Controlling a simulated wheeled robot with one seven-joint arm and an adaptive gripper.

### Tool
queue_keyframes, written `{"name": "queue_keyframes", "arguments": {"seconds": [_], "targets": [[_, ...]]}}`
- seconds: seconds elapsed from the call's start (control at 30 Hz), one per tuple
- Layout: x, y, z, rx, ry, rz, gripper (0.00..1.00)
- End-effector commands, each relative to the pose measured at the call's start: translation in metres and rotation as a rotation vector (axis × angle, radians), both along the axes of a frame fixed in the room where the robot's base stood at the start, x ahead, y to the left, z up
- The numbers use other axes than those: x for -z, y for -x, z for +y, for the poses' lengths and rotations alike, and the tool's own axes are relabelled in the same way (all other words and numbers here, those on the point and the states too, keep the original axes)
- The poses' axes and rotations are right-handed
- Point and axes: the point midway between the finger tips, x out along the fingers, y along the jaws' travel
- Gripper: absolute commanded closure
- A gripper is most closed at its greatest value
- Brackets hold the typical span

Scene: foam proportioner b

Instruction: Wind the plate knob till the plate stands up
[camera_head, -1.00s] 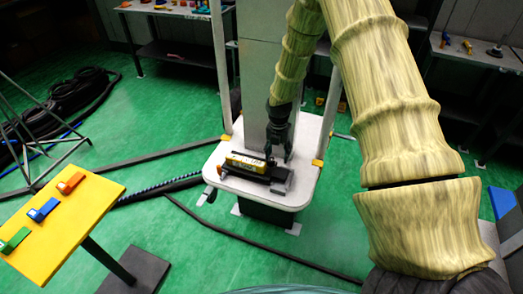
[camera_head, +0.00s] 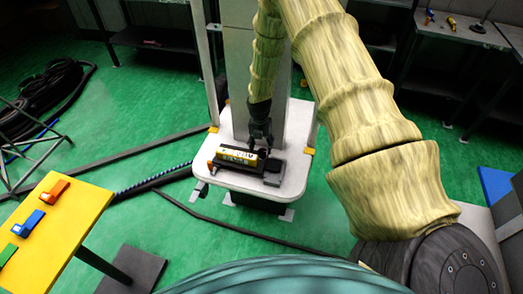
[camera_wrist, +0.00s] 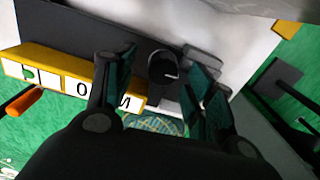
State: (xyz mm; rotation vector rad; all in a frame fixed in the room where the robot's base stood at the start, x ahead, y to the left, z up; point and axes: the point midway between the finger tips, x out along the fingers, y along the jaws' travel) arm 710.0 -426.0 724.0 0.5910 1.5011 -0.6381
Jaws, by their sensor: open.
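A dark device with a yellow lettered front bar (camera_head: 238,156) lies on a white pedestal top (camera_head: 293,178). In the wrist view the yellow bar (camera_wrist: 60,77) crosses the left side. A round black knob (camera_wrist: 162,68) with a white pointer line stands on the dark body; I take it as the plate knob. A grey flat piece (camera_wrist: 203,57) lies right of it, probably the plate, looking flat; it is partly hidden by a finger. My gripper (camera_head: 261,140) is over the device. In the wrist view its open fingers (camera_wrist: 166,75) stand either side of the knob, with gaps visible.
An orange handle (camera_wrist: 24,101) sticks out by the yellow bar. A pale column (camera_head: 297,105) rises close behind the device. A yellow table (camera_head: 66,225) with several small coloured items stands at left. Hoses (camera_head: 150,182) lie on the green floor.

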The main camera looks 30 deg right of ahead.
Motion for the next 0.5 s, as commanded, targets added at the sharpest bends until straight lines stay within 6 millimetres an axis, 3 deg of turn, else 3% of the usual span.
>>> {"name": "queue_keyframes", "arguments": {"seconds": [0.23, 0.5], "targets": [[0.024, 0.001, -0.002, 0.003, 0.001, 0.001, 0.46], [0.038, 0.002, -0.003, 0.003, 0.000, 0.001, 0.46]]}}
